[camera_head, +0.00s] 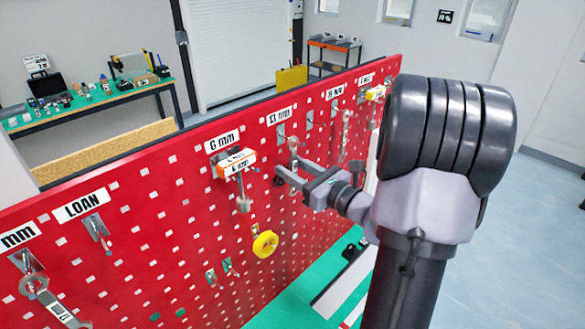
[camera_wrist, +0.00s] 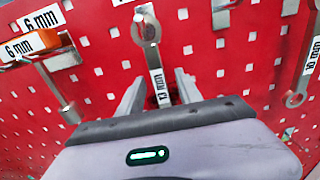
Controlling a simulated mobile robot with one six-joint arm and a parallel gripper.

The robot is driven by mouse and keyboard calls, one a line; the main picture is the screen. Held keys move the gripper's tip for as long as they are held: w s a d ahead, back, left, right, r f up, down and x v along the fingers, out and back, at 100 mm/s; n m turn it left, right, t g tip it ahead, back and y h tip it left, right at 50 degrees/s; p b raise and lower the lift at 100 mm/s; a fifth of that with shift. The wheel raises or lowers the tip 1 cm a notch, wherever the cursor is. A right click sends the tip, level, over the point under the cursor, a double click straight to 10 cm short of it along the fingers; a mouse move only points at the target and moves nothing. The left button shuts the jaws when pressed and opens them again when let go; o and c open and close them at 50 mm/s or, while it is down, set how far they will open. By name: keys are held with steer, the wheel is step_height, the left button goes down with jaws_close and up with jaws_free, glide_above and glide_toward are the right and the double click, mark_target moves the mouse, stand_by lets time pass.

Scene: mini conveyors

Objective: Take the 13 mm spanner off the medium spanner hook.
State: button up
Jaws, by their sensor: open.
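The 13 mm spanner (camera_wrist: 156,72) hangs upright from the medium spanner hook (camera_wrist: 145,12) on the red pegboard, its ring end at the top and "13 mm" on its shank. In the head view the upper end of the spanner (camera_head: 293,147) shows below a 13 mm label (camera_head: 280,116); its lower part is hidden by my gripper. My gripper (camera_wrist: 159,80) is open, with one finger on each side of the lower shank in the wrist view. It also shows in the head view (camera_head: 290,175), close to the board. I cannot tell whether the fingers touch the spanner.
A 10 mm spanner (camera_wrist: 306,72) hangs to the right. A yellow disc (camera_head: 265,244) is lower on the pegboard (camera_head: 150,210). Free floor lies at the right.

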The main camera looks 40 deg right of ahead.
steer(key=shift+w, duration=0.2)
steer(key=shift+s, duration=0.2)
steer(key=shift+c, duration=0.6)
steer(key=shift+w, duration=0.1)
jaws_close()
steer(key=shift+r, duration=0.1)
